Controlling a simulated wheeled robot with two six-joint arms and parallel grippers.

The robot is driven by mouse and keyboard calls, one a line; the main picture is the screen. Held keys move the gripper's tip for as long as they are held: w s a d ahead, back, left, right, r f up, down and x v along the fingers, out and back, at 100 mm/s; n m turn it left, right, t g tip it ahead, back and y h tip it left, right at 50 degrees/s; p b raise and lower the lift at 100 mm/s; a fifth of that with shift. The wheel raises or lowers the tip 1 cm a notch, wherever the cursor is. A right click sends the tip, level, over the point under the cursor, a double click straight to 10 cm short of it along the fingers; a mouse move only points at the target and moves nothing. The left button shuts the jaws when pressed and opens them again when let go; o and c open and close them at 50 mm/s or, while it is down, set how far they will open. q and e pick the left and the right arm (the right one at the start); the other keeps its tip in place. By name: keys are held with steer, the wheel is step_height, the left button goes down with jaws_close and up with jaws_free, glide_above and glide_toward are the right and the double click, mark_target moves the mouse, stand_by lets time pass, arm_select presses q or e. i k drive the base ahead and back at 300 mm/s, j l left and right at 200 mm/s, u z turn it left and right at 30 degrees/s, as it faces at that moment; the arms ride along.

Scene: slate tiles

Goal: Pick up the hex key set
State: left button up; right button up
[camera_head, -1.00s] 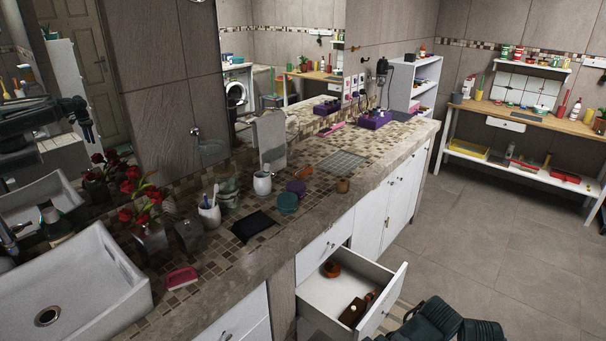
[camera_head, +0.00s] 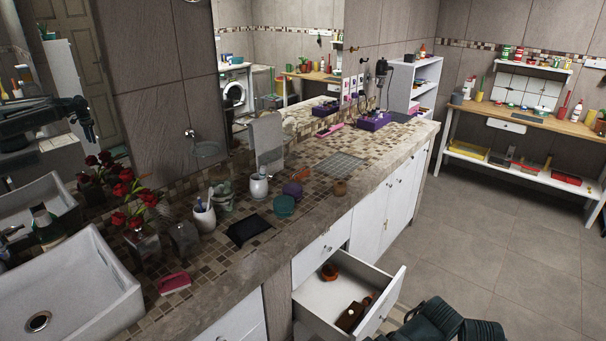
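I cannot make out the hex key set in the head view; things on the far workbench (camera_head: 540,123) are too small to tell apart. Neither of my grippers shows clearly. A dark part of my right arm (camera_head: 430,322) shows at the bottom edge, right of the open drawer, with its fingers out of view. A dark arm-like shape at the upper left, over the mirror, looks like a reflection; I cannot tell its fingers.
An open drawer (camera_head: 325,297) sticks out with a brown bottle (camera_head: 352,315) inside. Floor (camera_head: 490,240) toward the workbench is clear.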

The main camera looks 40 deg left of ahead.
mark_target(297, 175)
steer(key=i+l, duration=0.1)
steer(key=i, duration=1.45)
steer(key=i+l, duration=0.15)
steer(key=i, duration=1.45)
steer(key=i+u, duration=0.25)
steer(key=u, duration=1.65)
